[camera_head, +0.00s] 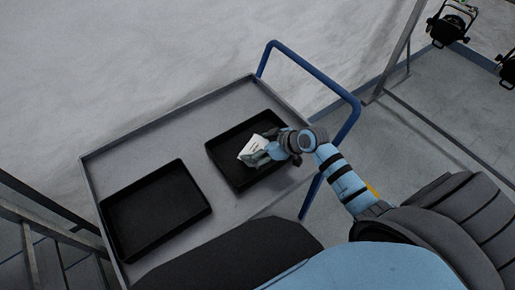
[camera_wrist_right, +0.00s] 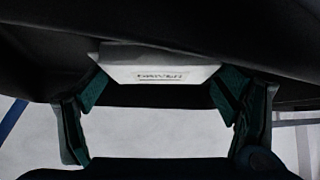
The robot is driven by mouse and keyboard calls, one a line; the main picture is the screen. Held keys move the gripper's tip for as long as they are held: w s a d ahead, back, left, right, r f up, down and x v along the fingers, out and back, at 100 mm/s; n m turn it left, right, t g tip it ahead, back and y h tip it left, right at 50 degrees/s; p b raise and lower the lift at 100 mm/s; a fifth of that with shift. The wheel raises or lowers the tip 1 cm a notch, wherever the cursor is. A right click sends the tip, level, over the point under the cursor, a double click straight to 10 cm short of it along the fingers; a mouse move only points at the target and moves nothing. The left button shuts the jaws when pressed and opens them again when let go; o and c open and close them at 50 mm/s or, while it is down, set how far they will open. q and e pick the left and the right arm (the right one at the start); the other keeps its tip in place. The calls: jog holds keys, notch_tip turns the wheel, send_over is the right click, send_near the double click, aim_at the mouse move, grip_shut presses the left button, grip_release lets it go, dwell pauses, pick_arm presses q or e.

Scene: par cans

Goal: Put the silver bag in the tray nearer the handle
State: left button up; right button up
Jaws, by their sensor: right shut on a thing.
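The silver bag (camera_head: 252,149) is over the black tray (camera_head: 217,149) beside the blue handle (camera_head: 318,72). My right gripper (camera_head: 262,155) is shut on the bag. In the right wrist view the bag (camera_wrist_right: 160,62), pale with a dark printed label, sits between the two fingers of my right gripper (camera_wrist_right: 160,88). The dark tray surface (camera_wrist_right: 40,40) shows close behind it. I cannot tell whether the bag touches the tray floor. My left gripper is not in view.
A second black tray (camera_head: 156,208), empty, lies on the grey cart top (camera_head: 130,150) to the left, farther from the handle. A railing (camera_head: 35,215) is at the lower left. Stage lights (camera_head: 449,25) stand on the floor at the upper right.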

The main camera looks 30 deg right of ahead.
jog(key=shift+f, duration=0.1)
jog(key=o, duration=1.1)
jog(key=shift+r, duration=0.25)
jog(key=p+v, duration=0.2)
jog(key=v, duration=1)
jog(key=shift+p, duration=0.3)
